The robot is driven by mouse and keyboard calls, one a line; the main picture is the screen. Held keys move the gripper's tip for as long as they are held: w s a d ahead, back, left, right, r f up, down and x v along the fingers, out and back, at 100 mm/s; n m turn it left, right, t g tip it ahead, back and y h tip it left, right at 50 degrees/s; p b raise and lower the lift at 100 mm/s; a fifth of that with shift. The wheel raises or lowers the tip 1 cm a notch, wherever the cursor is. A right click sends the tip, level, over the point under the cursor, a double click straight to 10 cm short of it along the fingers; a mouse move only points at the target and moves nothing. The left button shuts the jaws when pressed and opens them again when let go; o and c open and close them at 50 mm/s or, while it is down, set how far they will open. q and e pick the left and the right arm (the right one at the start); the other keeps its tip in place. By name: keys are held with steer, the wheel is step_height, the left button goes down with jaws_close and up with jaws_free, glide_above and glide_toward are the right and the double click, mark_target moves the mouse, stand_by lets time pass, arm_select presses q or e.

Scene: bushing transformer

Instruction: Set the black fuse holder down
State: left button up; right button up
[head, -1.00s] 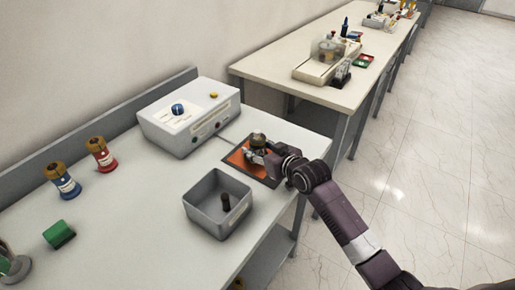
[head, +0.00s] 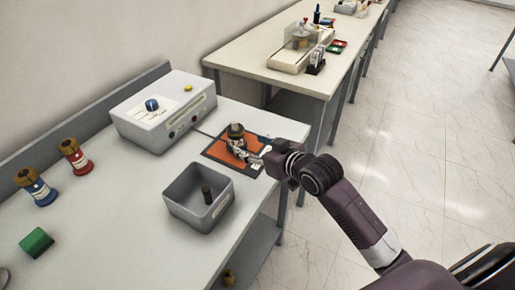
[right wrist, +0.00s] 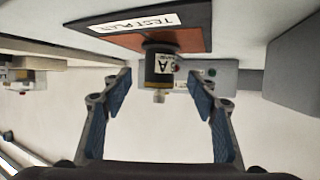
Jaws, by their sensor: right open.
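The black fuse holder (head: 235,131) stands upright on the orange test plate (head: 219,152), which has a dark border, in the head view. In the right wrist view, which is upside down, the holder (right wrist: 159,66) has a black body, a pale label and a brass-coloured end. Its base meets the test plate (right wrist: 192,42). My right gripper (head: 246,150) is at the holder's near right side. In the right wrist view its blue-padded fingers (right wrist: 160,88) are spread, with a gap on both sides of the holder. My left gripper is not in view.
A grey bin (head: 174,203) with a dark cylinder (head: 207,194) inside stands just in front of the plate. A grey instrument box (head: 148,135) is behind left. Blue (head: 37,190) and red (head: 75,158) holders and a green block (head: 36,242) are left. The table's right edge is close.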

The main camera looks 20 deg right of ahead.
steer(key=shift+v, duration=1.4)
stand_by(1.2)
